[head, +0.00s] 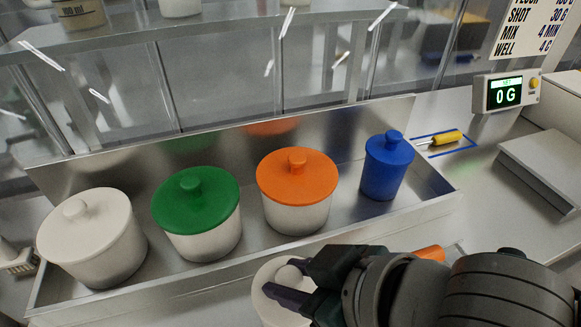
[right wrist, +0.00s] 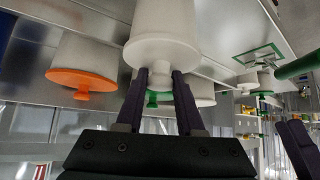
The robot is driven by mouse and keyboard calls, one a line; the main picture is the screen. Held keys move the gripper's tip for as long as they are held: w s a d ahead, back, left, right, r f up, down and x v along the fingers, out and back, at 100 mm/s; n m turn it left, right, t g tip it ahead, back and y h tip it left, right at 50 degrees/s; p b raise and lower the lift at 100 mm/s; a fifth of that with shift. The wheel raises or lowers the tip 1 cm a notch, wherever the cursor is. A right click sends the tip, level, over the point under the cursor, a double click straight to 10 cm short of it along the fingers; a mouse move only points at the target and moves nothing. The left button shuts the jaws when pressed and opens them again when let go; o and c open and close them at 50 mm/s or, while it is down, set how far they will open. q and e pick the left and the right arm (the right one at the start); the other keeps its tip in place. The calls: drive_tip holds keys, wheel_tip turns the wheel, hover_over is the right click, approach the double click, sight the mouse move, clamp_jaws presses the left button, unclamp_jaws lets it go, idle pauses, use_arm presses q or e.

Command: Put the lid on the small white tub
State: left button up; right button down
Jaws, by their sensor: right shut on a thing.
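The small white tub (right wrist: 160,20) stands in front of the metal tray. Its white lid (head: 268,283) shows from above in the head view, partly hidden by my right gripper (head: 290,285). In the right wrist view, which is upside down, my right gripper (right wrist: 162,88) is shut on the lid's white knob (right wrist: 160,78). The lid (right wrist: 163,50) appears level against the tub's rim; I cannot tell if it is fully seated. Dark fingers at the right edge of the wrist view look like my left gripper (right wrist: 299,148); its opening is unclear.
The metal tray (head: 250,245) holds a larger white-lidded tub (head: 95,245), a green-lidded tub (head: 200,225), an orange-lidded tub (head: 297,205) and a blue tub (head: 385,170). A yellow-handled tool (head: 446,138) and a scale display (head: 507,92) are at right.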

idle(0.3)
unclamp_jaws()
idle(0.6)
wheel_tip(320, 180, up, 7)
drive_tip(key=p, duration=0.7)
drive_tip(key=shift+p, duration=0.35)
drive_tip(key=shift+c, duration=0.2)
clamp_jaws()
idle(0.6)
